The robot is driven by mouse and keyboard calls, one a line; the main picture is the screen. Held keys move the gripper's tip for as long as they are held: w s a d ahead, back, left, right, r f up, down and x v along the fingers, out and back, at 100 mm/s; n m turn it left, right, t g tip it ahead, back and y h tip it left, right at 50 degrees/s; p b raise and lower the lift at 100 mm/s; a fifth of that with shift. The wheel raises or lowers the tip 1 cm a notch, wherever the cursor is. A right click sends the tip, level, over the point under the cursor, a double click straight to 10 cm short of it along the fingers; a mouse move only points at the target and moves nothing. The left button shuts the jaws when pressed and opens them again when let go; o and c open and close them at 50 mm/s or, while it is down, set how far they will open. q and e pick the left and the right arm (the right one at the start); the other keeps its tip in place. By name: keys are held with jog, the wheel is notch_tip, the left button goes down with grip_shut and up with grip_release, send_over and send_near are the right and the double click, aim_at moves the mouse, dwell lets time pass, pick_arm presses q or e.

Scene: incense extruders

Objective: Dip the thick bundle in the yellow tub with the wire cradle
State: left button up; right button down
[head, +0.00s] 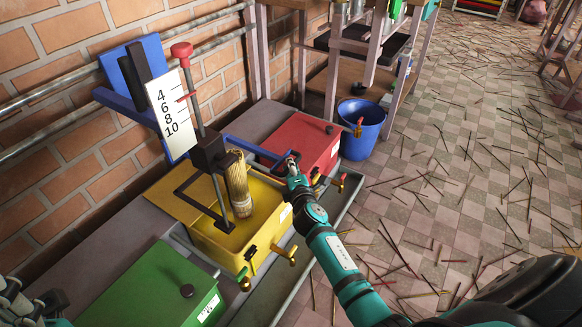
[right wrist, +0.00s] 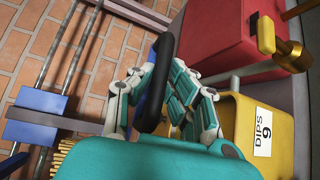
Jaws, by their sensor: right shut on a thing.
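The open yellow tub (head: 215,243) stands mid-left in the head view. The black wire cradle (head: 186,186) hangs from an upright rod and reaches down into it. The thick straw-coloured bundle (head: 236,180) stands upright in the cradle, its lower end within the tub's opening. I cannot tell how deep it sits in any liquid. A blue lever arm (head: 243,146) runs right to a black handle (right wrist: 157,85). My right gripper (head: 291,165) is shut on this handle; its fingers also show in the right wrist view (right wrist: 160,100). My left gripper (head: 18,303) is partly cut off at lower left.
A red lidded tub (head: 305,140) stands behind the yellow one, a green lidded tub (head: 150,290) in front. A scale board (head: 170,113) marked 4 to 10 is by the rod. The yellow tub's label (right wrist: 263,133) reads "DIPS 9". A blue bucket (head: 362,128) stands beyond.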

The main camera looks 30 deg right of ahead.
jog(key=shift+f+b, duration=0.3)
jog(key=shift+f, duration=0.35)
jog(key=c, duration=1.3)
grip_release()
jog(key=v, duration=1.2)
